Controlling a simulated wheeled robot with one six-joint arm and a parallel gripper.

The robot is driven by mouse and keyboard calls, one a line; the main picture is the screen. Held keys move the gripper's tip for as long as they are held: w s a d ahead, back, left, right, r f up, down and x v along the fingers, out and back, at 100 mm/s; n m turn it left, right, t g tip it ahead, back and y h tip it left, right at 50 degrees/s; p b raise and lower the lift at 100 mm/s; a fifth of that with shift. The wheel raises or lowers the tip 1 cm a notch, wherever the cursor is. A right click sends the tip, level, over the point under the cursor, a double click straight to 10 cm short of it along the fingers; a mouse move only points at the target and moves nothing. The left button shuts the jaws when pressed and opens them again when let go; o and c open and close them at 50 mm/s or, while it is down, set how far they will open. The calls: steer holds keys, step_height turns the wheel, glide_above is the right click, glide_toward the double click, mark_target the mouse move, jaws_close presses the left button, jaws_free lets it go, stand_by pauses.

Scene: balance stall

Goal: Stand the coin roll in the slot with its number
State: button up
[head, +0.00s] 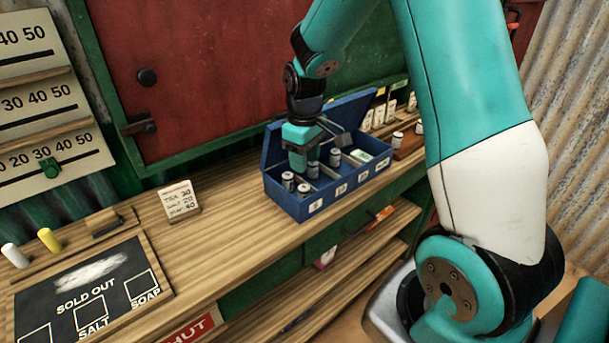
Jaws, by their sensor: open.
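A blue open box (290,205) with a raised lid stands on the wooden counter. White number labels run along its front; the numbers are too small to read. Grey coin rolls with pale tops stand in it: two at the left end (288,181) (304,190), one near my gripper (312,171) and one further right (335,158). My gripper (301,165) points down into the left half of the box and is open. Whether the near roll is between its fingers or beside them, I cannot tell. My gripper hides part of the compartments behind it.
More rolls (397,140) stand on a brown wooden holder right of the box, partly behind my arm. A small price card (180,200) stands left of the box. A chalkboard (90,290) lies at the counter's left. The counter between them is clear.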

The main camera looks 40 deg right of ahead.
steer(key=s+a+r+n+y, duration=0.1)
steer(key=s+a+r, duration=0.25)
steer(key=a, duration=0.25)
steer(key=s+a+r+y, duration=0.1)
steer(key=s+a+r, duration=0.1)
steer(key=a+r, duration=0.25)
steer(key=s+a+r+n+y, duration=0.1)
steer(key=s+a+r, duration=0.1)
steer(key=s+a, duration=0.4)
steer(key=s+a+r+n+y, duration=0.1)
steer(key=s+a+r, duration=0.2)
steer(key=s+a, duration=0.3)
steer(key=s, duration=0.4)
steer(key=shift+s, duration=0.4)
steer(key=shift+c, duration=0.3)
